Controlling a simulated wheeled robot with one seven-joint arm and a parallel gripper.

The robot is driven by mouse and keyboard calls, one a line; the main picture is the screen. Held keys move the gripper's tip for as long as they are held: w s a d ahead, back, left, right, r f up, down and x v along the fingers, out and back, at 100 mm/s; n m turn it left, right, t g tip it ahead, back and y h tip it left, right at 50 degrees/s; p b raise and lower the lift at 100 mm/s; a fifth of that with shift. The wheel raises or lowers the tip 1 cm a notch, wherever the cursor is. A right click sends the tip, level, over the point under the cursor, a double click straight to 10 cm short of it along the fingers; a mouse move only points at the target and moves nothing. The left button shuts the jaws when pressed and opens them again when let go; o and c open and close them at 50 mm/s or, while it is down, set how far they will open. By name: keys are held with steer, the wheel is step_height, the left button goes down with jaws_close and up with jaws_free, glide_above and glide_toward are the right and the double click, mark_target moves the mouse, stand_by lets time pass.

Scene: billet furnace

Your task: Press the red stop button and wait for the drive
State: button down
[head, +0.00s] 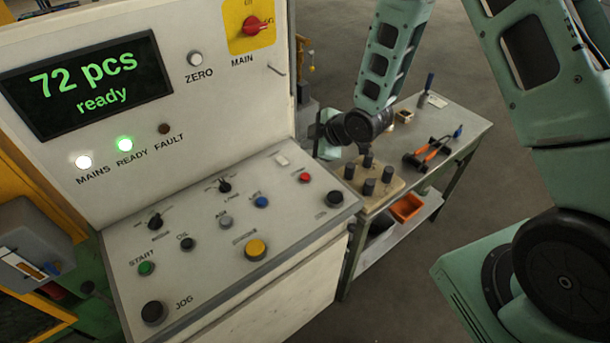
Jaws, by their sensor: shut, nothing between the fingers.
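A small red button (305,177) sits at the right of the control panel (205,275), its label too small to read. It stands uncovered, with nothing touching it. The display (88,84) above reads "72 pcs ready". The MAINS lamp (83,162) is lit white and the READY lamp (125,144) is lit green. The FAULT lamp (164,129) is dark. My gripper (362,148) shows only as a small dark end below my wrist, beyond the panel's right edge. It is shut and apart from the red button; its fingertips are hard to make out.
A yellow button (256,249), a green START button (146,268) and a black JOG button (153,312) share the panel. A red MAIN switch (256,26) is above.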

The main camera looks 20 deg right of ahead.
steer(key=b, duration=0.5)
glide_above(309, 177)
step_height(309, 177, down, 7)
steer(key=shift+a+f, duration=0.1)
steer(key=shift+f, duration=0.05)
steer(key=shift+f+b, duration=0.55)
steer(key=shift+f, duration=0.15)
steer(key=shift+f, duration=0.15)
stand_by(1.0)
steer(key=shift+f+b, duration=0.25)
steer(key=shift+b, duration=0.3)
steer(key=shift+f+b, duration=0.4)
steer(key=shift+b, duration=0.05)
stand_by(0.4)
steer(key=shift+r, duration=0.1)
steer(key=shift+r+p, duration=0.5)
steer(key=shift+r, duration=0.25)
